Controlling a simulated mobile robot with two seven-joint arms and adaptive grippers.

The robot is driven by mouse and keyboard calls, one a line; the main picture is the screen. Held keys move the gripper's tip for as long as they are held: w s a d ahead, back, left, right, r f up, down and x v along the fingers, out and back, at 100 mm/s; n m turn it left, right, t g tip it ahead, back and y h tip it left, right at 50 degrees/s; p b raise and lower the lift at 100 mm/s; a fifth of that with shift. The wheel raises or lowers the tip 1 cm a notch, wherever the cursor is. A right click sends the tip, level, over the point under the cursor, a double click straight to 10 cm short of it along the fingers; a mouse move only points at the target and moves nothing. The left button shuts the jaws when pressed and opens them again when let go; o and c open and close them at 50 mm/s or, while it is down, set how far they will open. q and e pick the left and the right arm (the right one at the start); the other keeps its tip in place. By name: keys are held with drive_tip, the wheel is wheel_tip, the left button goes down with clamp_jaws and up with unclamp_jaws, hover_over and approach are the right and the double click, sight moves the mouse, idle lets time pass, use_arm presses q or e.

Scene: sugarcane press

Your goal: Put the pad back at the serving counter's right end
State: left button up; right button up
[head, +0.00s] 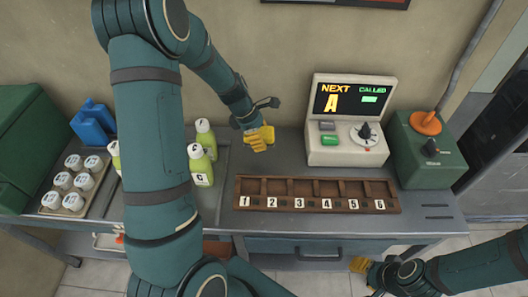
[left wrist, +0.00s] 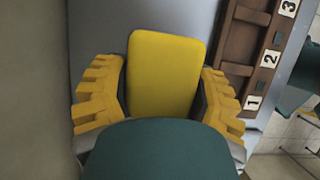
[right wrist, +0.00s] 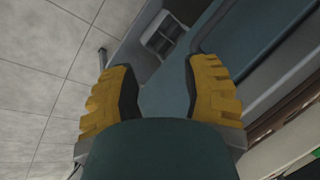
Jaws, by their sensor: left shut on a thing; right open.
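A yellow pad (left wrist: 165,75) with rounded corners sits between the fingers of my left gripper (left wrist: 158,100) in the left wrist view. The gripper is shut on it. In the head view my left gripper (head: 260,138) is over the counter (head: 290,160), behind the numbered rack and left of the display machine; the pad is hard to tell from the yellow fingers there. My right gripper (head: 364,266) is open and empty at the counter's front edge; its open fingers (right wrist: 163,95) also show in the right wrist view. The counter's right end has a green box on it.
The wooden rack numbered 1 to 6 (head: 318,180) lies along the front.

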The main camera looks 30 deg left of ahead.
sight(264, 157)
use_arm(q)
wheel_tip(264, 157, down, 8)
drive_tip(key=shift+b, duration=1.15)
drive_tip(key=shift+f, duration=0.1)
drive_tip(key=o, duration=1.3)
drive_tip(key=shift+c, duration=0.2)
